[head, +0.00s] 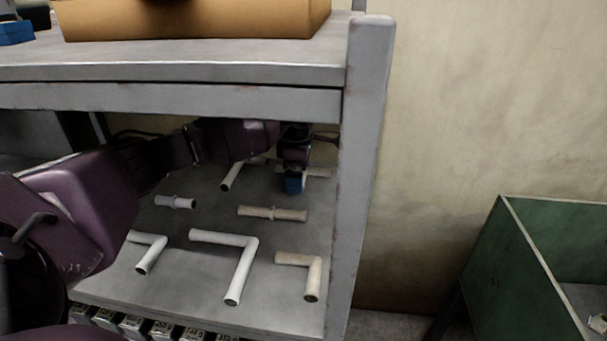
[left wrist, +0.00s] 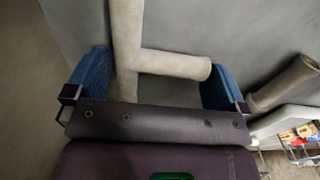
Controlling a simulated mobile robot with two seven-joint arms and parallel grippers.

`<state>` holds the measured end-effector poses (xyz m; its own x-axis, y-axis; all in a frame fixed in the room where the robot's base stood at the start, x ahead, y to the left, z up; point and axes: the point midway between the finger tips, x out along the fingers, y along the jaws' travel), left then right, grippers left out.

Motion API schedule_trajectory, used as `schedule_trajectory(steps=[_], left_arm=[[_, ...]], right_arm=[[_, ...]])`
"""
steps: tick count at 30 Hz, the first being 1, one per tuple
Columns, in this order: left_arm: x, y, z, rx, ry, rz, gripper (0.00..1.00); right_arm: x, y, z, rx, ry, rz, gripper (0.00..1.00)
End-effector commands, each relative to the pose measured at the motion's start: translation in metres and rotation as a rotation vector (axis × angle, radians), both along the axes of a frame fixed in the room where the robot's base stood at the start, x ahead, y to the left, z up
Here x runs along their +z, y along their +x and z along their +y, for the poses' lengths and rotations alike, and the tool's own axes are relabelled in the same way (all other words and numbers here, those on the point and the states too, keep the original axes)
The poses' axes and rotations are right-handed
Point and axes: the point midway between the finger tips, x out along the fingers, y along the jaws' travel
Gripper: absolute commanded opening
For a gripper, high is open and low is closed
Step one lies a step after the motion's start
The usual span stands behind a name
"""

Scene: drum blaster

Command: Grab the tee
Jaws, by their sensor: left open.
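The tee (left wrist: 125,35) is a pale beige pipe piece lying on the shelf. In the left wrist view its side branch (left wrist: 175,65) points right, between my left gripper's two blue fingers (left wrist: 156,75). The left gripper is open; one finger is beside the main pipe and the other just past the branch end. I cannot tell whether they touch it. In the head view my left gripper (head: 292,183) reaches down at the back right of the shelf, hiding most of the tee (head: 318,172). My right gripper is not in view.
On the lower shelf (head: 200,274) lie a white elbow (head: 240,262), a smaller white elbow (head: 150,252), a beige elbow (head: 313,277), a beige straight pipe (head: 272,213) and a short coupling (head: 176,202). A shelf post (head: 361,170) stands at right; the upper shelf (head: 180,72) is overhead.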

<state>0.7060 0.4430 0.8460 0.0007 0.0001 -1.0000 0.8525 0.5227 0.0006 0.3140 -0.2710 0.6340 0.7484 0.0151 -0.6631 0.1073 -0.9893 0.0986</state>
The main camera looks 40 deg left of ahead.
Motion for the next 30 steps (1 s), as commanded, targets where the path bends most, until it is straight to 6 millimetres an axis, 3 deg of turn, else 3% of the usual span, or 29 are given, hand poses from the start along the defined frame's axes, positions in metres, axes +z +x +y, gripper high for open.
schedule_trajectory(steps=[1, 8, 17, 30], left_arm=[[0.001, 0.000, 0.000, 0.000, 0.001, -0.001, 0.98], [0.000, 0.000, 0.000, 0.000, 0.000, 0.000, 0.63], [0.006, 0.000, 0.000, 0.000, 0.000, -0.002, 0.63], [0.081, 0.000, 0.000, 0.000, 0.001, -0.008, 0.63]], right_arm=[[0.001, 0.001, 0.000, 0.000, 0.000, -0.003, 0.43], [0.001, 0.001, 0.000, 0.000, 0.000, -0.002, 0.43], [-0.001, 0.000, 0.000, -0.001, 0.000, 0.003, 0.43], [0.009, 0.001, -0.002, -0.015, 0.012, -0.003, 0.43]])
